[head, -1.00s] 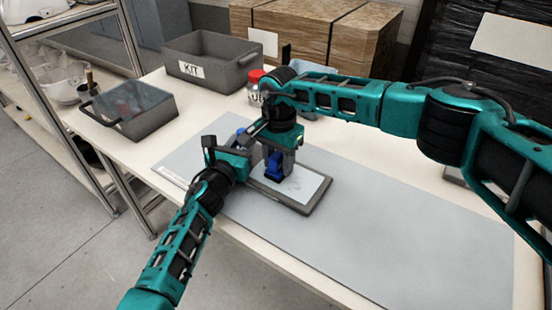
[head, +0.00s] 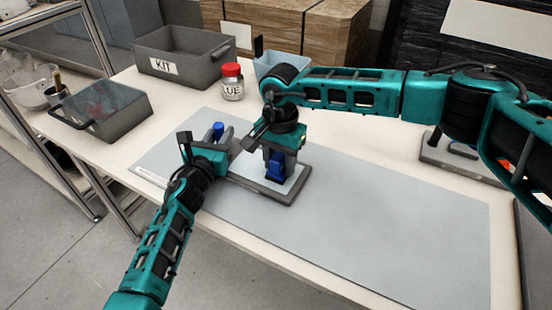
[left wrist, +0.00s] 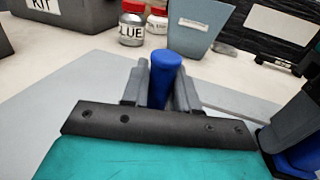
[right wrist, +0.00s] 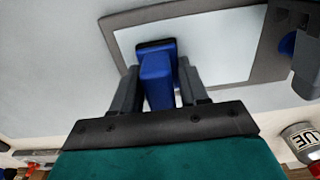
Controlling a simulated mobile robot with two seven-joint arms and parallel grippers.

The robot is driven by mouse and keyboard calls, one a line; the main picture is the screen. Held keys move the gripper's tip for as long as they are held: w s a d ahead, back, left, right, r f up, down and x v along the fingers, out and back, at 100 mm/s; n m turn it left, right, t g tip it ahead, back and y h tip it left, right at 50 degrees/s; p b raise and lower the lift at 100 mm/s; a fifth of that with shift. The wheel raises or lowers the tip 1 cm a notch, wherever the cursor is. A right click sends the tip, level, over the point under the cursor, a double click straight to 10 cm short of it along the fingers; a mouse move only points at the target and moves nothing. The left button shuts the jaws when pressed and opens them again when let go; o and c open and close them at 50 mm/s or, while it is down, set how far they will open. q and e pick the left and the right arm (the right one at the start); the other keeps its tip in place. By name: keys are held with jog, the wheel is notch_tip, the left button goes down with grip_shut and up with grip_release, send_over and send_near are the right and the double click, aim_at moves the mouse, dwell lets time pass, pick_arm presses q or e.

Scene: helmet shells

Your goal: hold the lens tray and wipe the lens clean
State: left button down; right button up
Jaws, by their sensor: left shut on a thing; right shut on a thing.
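The lens tray (head: 283,199) is a flat grey frame on the mat, with a pale lens panel (right wrist: 215,55) inside its rim. My left gripper (head: 224,142) is shut on an upright blue handle (left wrist: 165,80) at the tray's left end. My right gripper (head: 277,155) points down, shut on a blue wiper (right wrist: 157,82) with a dark pad. The wiper (head: 275,170) is over the lens and appears to touch it. My right gripper and the wiper hide part of the lens in the head view. No clear smudge shows on the visible lens in the right wrist view.
A grey KIT bin (head: 163,67), a red-capped glue jar (head: 232,88) and a pale blue bin (head: 272,66) stand behind. A lidded grey box (head: 125,128) is at left. The grey mat (head: 380,240) is clear to the right.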

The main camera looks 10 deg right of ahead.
aim_at(255, 164)
jog(key=shift+f, duration=0.1)
jog(key=shift+w+a, duration=1.1)
jog(key=shift+a, duration=0.2)
jog(key=shift+w+a, duration=1.05)
jog(key=shift+a, duration=0.25)
pick_arm(q)
jog(key=shift+d, duration=0.1)
pick_arm(e)
jog(key=shift+d, duration=0.1)
jog(key=shift+s+d, duration=2.2)
jog(key=shift+d, duration=0.3)
jog(key=shift+w+a, duration=1.1)
jog(key=shift+a, duration=0.2)
